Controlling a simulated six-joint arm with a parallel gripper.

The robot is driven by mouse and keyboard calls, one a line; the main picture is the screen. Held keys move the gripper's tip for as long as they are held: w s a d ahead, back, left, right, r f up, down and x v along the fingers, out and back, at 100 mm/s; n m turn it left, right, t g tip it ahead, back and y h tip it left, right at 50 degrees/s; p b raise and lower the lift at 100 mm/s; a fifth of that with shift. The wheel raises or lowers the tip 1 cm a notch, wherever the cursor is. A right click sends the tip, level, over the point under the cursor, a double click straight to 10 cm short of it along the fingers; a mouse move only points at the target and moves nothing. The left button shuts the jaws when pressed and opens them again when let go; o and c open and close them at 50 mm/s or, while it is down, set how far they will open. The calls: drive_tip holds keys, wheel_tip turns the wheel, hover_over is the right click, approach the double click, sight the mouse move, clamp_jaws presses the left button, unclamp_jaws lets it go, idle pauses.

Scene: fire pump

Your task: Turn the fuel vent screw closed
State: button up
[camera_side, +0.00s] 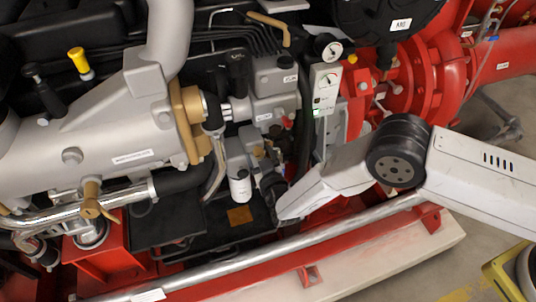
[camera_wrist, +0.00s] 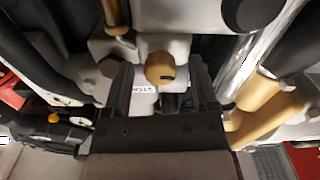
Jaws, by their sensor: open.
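A round brass-coloured knob (camera_wrist: 160,66), which looks like the fuel vent screw, sits on a grey housing in the wrist view. My gripper (camera_wrist: 160,72) is open. Its two dark fingers stand to the left and right of the knob with a gap on each side. I cannot tell how far the fingertips are from it in depth. In the side view my gripper (camera_side: 268,182) reaches in beside the grey fuel unit (camera_side: 240,155). A small brass-coloured part (camera_side: 258,151) shows just above the gripper there, and the fingertips are hard to make out.
A white filter canister (camera_side: 240,187) stands just left of my gripper. A silver rail (camera_side: 260,248) runs below my arm. In the wrist view, a silver pipe (camera_wrist: 250,50) and brass-coloured fitting (camera_wrist: 265,105) are close on the right, and dark hoses (camera_wrist: 35,45) on the left.

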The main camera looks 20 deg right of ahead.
clamp_jaws()
drive_tip(key=shift+m, duration=0.5)
drive_tip(key=m, duration=0.2)
drive_tip(key=shift+m, duration=0.3)
drive_tip(key=m, duration=0.4)
drive_tip(key=shift+m, duration=0.3)
drive_tip(key=m, duration=0.4)
drive_tip(key=shift+m, duration=2.1)
